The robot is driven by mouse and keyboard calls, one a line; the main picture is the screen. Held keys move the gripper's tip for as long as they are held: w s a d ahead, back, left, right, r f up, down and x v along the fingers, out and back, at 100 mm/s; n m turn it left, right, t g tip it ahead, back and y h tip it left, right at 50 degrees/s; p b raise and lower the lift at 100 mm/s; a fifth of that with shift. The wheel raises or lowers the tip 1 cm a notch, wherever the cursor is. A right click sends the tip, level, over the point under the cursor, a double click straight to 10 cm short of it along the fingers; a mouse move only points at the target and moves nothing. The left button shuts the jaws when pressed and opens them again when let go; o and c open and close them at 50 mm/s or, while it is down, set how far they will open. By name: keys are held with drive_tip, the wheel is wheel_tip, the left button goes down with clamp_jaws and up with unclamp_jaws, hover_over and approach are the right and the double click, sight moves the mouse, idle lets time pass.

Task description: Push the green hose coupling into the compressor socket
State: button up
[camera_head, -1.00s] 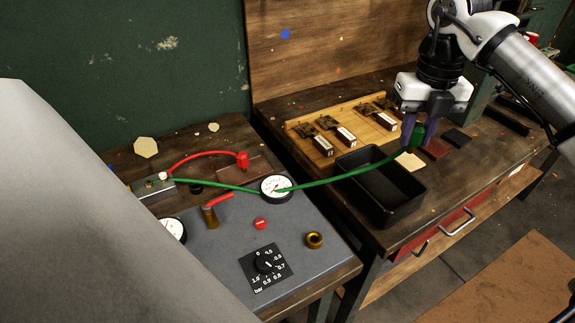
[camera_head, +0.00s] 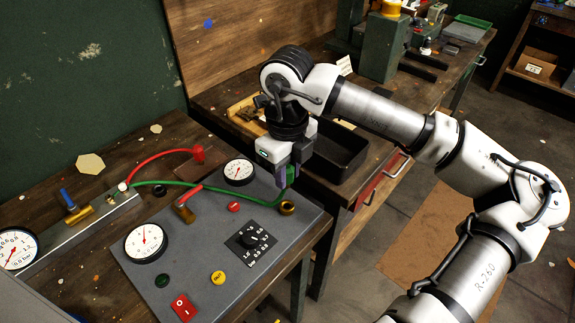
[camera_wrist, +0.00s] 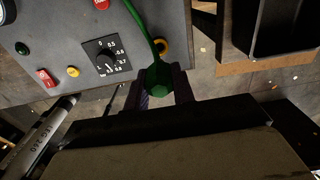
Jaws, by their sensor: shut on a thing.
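My gripper (camera_head: 287,177) is shut on the green hose coupling (camera_head: 291,173), which also shows between the dark fingers in the wrist view (camera_wrist: 158,78). It holds the coupling above the right edge of the grey panel (camera_head: 178,242). The green hose (camera_head: 212,186) runs from the coupling left across the panel to a metal block. A brass ring, seemingly the compressor socket (camera_head: 287,208), sits at the panel's right edge. In the wrist view the ring (camera_wrist: 161,46) lies just beyond the coupling, partly behind the hose. The coupling is apart from the ring.
The panel carries gauges (camera_head: 146,243), a black pressure knob (camera_head: 252,239), buttons and a red switch (camera_head: 183,307). A red hose (camera_head: 165,159) arches at the back. A black bin (camera_head: 338,152) stands on the neighbouring bench, across a gap.

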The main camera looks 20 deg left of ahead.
sight(288, 188)
drive_tip(key=shift+f+b, duration=1.05)
drive_tip(key=shift+f, duration=1.5)
drive_tip(key=shift+b, duration=0.45)
drive_tip(key=shift+f+b, duration=1.5)
drive_tip(key=shift+b, duration=0.8)
drive_tip(key=o, duration=1)
wheel_tip(288, 188, up, 14)
drive_tip(key=shift+f+b, duration=0.1)
drive_tip(key=shift+b, duration=0.55)
